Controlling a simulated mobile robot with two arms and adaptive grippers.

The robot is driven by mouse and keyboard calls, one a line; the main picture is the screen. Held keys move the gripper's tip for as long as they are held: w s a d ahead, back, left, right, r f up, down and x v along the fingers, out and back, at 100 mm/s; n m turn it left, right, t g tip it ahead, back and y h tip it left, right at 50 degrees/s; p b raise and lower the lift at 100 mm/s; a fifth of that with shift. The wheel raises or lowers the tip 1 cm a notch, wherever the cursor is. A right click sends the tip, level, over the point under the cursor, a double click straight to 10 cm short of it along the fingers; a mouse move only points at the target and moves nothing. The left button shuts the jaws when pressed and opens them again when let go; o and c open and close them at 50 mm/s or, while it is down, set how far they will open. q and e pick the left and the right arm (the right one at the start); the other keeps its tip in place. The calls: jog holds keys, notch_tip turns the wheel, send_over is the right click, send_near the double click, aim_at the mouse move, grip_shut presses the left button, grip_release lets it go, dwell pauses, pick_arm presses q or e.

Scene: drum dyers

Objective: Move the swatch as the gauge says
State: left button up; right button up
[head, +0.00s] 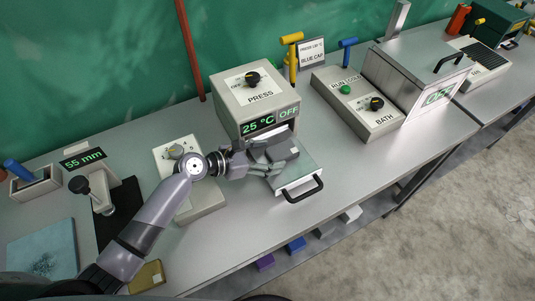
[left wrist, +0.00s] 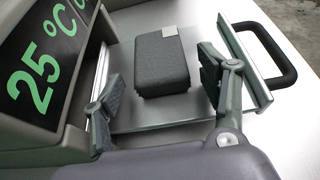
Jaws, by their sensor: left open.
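My left gripper (head: 270,158) is open over the pulled-out tray (head: 306,176) of the press (head: 255,104). In the left wrist view, the open fingers (left wrist: 160,80) stand on either side of a dark grey, textured block-like piece (left wrist: 162,66) with a small pale tag on top. It lies on the tray (left wrist: 150,116), with gaps between it and the fingers. I cannot tell whether it is the swatch. The press display (head: 258,124) reads 25 °C and OFF. A gauge with a display (head: 83,158) reading 55 mm stands at the left. My right gripper is not in view.
A pale blue square (head: 42,252) lies at the bench's left end. The bath (head: 358,103), blue lever (head: 347,48), yellow lever (head: 292,50) and a sign (head: 312,53) reading BLUE CAP stand right of the press.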

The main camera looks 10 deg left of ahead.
pick_arm(q)
jog(key=shift+r, duration=0.25)
jog(key=b+v, duration=0.1)
jog(key=v, duration=1.1)
jog(key=shift+b, duration=0.3)
jog(key=shift+s+f, duration=0.1)
jog(key=shift+f, duration=0.1)
